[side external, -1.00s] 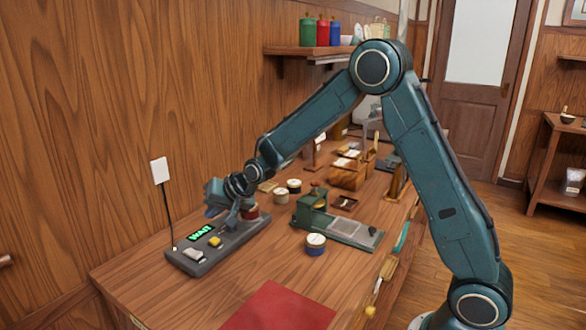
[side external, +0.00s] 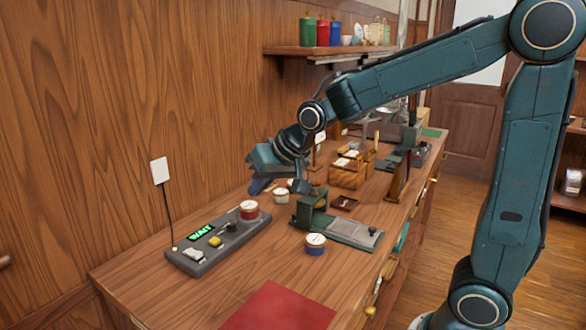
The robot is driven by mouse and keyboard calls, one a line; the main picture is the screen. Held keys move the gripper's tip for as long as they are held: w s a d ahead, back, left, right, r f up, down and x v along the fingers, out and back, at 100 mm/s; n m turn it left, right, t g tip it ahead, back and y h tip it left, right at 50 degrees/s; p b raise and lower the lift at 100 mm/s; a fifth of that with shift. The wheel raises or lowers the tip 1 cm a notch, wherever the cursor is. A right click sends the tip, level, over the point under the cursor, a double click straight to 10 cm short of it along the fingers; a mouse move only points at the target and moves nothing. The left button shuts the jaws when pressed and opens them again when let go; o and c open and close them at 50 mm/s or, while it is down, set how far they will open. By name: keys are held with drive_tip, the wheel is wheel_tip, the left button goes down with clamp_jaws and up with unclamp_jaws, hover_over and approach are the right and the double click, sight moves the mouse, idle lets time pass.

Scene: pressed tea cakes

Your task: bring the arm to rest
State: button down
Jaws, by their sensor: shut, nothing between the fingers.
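My gripper (side external: 262,187) is shut and empty. It hangs in the air above the back part of the wooden bench (side external: 140,275), on the far side of the grey console (side external: 190,266). The fingers are dark and partly overlap the things behind them, so their exact height above the bench is hard to tell. The console has a green lit display reading "WAIT" (side external: 201,232), a yellow button (side external: 215,241) and a red tin with a pale top (side external: 249,211) at its far end. My gripper is apart from the tin.
A green press (side external: 311,212) with a flat grey plate stands right of the gripper. A wooden box (side external: 346,175) and small tins stand behind. A red mat (side external: 280,308) lies at the front. A shelf (side external: 320,51) hangs on the wall.

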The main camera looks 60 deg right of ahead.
drive_tip(key=s+r+n+g, duration=0.1)
drive_tip(key=s+n, duration=0.3)
drive_tip(key=s, duration=2)
drive_tip(key=shift+s+d+r+g+h, duration=0.2)
drive_tip(key=shift+r+g+h, duration=0.1)
drive_tip(key=shift+g, duration=0.2)
